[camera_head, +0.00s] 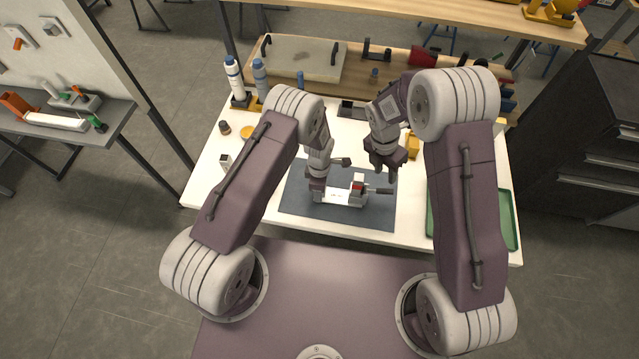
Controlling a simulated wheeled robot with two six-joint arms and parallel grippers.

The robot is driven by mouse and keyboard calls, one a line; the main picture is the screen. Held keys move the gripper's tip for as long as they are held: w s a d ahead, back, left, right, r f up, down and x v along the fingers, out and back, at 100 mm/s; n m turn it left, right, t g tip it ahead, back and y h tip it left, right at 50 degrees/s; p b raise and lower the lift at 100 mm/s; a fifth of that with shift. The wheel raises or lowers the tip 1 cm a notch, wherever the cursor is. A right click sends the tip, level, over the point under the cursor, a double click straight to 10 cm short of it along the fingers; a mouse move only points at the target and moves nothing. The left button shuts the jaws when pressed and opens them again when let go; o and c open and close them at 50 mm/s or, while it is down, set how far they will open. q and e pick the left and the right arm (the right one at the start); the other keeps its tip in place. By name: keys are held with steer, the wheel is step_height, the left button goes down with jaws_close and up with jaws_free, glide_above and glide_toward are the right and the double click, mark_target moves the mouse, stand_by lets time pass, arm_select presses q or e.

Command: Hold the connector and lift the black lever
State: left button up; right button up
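The connector (335,197) is a small pale block with a red part, lying on the dark mat (300,205) on the white table. Its black lever (383,190) sticks out at its right end and looks about level. My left gripper (318,190) is down at the connector's left end, touching or very near it; its fingers are too small and partly hidden to tell whether they grip. My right gripper (385,168) is above and behind the lever, apart from it. Its fingers point down and look spread, with nothing between them.
A green tray (432,222) lies at the table's right, partly behind my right arm. Bottles (234,78) stand at the back left. A small white block (226,161) and an orange round piece (247,132) lie left of the mat. A yellow object (413,147) stands behind my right gripper.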

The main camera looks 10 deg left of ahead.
arm_select(q)
jaws_close()
stand_by(1.4)
arm_select(e)
jaws_close()
